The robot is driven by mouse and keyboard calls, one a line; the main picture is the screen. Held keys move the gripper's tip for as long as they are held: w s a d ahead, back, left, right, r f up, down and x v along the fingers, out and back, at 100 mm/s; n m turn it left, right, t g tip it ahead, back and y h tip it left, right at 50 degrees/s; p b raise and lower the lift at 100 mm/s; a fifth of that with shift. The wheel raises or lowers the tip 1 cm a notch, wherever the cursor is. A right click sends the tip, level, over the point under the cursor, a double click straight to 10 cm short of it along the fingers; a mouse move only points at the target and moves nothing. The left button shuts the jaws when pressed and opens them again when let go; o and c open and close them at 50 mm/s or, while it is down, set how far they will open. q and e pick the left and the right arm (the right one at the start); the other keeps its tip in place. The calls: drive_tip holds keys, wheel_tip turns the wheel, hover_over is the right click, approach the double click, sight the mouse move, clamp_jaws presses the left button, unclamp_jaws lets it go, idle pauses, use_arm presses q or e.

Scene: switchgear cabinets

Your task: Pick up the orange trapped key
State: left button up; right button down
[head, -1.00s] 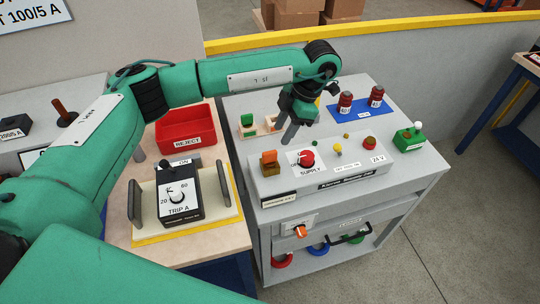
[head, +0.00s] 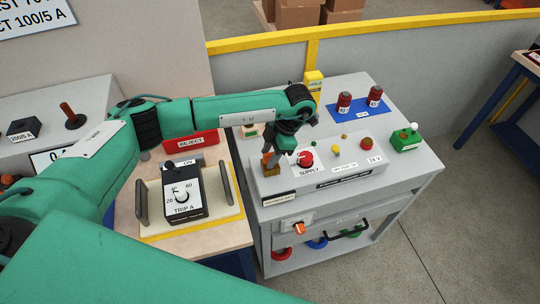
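An orange key-like block (head: 268,168) stands upright at the left end of the grey control panel on the cabinet top. My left gripper (head: 272,154) points down at this block from above and behind, its fingers overlapping the block's top in the picture. Whether they touch it, and how wide they are apart, I cannot tell. A second orange handle (head: 299,228) sits in a white plate on the cabinet's front, clear of the gripper. My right gripper is out of view.
A red SUPPLY knob (head: 305,159) is just right of the gripper. Red cylinders (head: 344,101) stand on a blue mat behind. A green box (head: 405,140) is at the right. The TRIP A box (head: 183,194) and red REJECT tray (head: 190,142) are left.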

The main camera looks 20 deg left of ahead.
use_arm(q)
drive_tip(key=shift+f, duration=0.15)
drive_tip(key=shift+c, duration=0.2)
clamp_jaws()
